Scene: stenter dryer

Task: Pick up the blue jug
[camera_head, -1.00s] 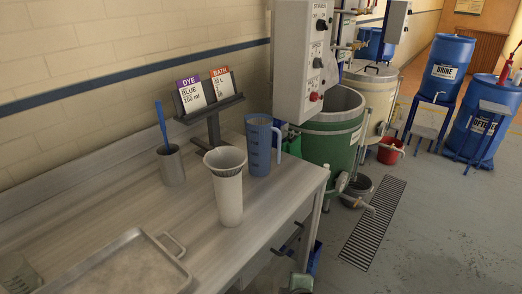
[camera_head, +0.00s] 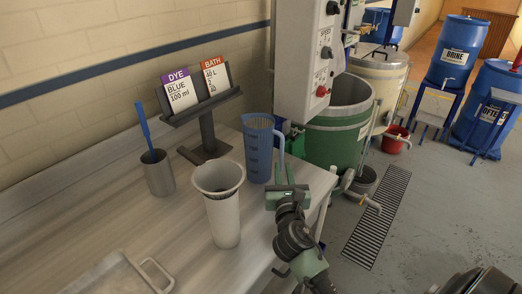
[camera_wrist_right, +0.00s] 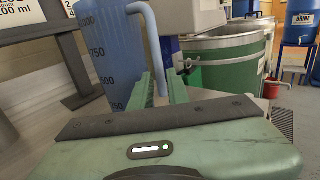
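The blue jug (camera_head: 257,150) stands upright on the grey worktop (camera_head: 130,215), near its right end and beside the machine. Its handle is on its right side and it has volume marks. In the right wrist view the jug (camera_wrist_right: 108,55) is close ahead, and its handle (camera_wrist_right: 150,45) runs down between the finger tips. My right gripper (camera_head: 284,174) is at the worktop's right edge, just in front of the jug's handle. Its green fingers (camera_wrist_right: 160,88) are apart, with no visible grip on the handle. My left gripper is not in view.
A pale grey flared vessel (camera_head: 226,218) stands left of my right gripper, in front of the jug. A metal cup (camera_head: 159,174) with a blue stick, a card stand (camera_head: 207,135) and a tray (camera_head: 110,280) are further left. A green vat (camera_head: 335,140) stands behind the gripper.

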